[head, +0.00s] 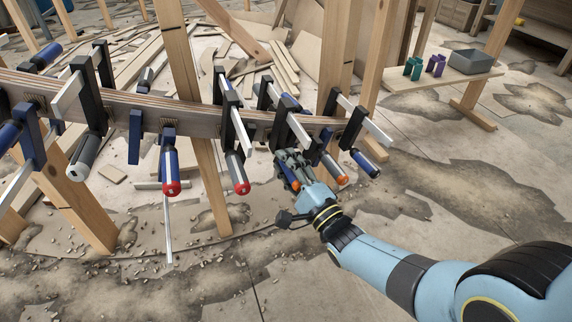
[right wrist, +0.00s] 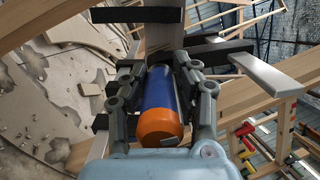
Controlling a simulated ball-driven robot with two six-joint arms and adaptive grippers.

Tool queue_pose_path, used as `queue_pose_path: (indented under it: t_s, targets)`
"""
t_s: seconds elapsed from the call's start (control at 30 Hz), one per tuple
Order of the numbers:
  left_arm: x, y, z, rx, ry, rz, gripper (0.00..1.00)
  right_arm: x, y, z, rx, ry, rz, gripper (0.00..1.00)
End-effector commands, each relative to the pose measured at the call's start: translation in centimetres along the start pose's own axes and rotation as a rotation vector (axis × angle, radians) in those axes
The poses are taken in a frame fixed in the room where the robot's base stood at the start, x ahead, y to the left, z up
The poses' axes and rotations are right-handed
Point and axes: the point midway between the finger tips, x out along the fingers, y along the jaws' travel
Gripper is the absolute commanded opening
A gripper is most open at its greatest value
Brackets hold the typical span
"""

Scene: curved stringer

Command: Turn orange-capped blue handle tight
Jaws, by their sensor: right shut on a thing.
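The orange-capped blue handle (right wrist: 158,100) lies between the two fingers of my right gripper (right wrist: 158,88) in the right wrist view, its orange cap toward my palm. In the head view my right gripper (head: 288,163) is shut on this handle, and a bit of its orange cap (head: 296,186) shows beside the fingers. The handle belongs to a clamp on the curved wooden stringer (head: 190,118). A second orange-capped handle (head: 334,170) hangs just to the right of my gripper. My left gripper is in neither view.
Red-capped handles (head: 238,175) and a grey-capped handle (head: 82,160) hang from clamps to the left. A black-capped handle (head: 365,163) hangs to the right. Wooden posts (head: 335,50) stand behind the stringer. A low bench (head: 430,82) with a grey bin (head: 475,62) stands at the back right.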

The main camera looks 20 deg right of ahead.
Motion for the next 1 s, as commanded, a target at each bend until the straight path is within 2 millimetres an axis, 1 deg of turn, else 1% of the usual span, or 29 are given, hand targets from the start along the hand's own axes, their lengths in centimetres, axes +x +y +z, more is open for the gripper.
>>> queue_pose_path:
  t_s: [0.37, 0.4, 0.5, 0.57, 0.83, 0.93, 1.0]
  targets:
    - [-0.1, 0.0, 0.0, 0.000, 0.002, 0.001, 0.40, -0.1, 0.2, -0.1, 0.008, 0.003, 0.003, 0.00]
    - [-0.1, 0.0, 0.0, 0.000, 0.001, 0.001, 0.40, -0.1, 0.2, -0.1, 0.008, 0.003, 0.003, 0.30]
    - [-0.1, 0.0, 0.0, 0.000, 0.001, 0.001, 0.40, -0.1, 0.1, -0.1, 0.007, 0.003, 0.003, 0.44]
    - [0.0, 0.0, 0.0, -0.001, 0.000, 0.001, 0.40, -0.1, 0.1, -0.1, 0.006, 0.002, 0.002, 0.51]
    - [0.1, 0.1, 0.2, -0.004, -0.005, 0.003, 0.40, -0.2, 0.1, 0.0, 0.005, 0.001, 0.001, 0.51]
    - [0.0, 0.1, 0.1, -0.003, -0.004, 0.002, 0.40, -1.0, 0.1, -0.1, 0.005, 0.001, 0.001, 0.51]
    - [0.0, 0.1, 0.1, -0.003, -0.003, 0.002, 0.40, -2.1, 0.1, -0.1, 0.004, 0.002, 0.003, 0.51]
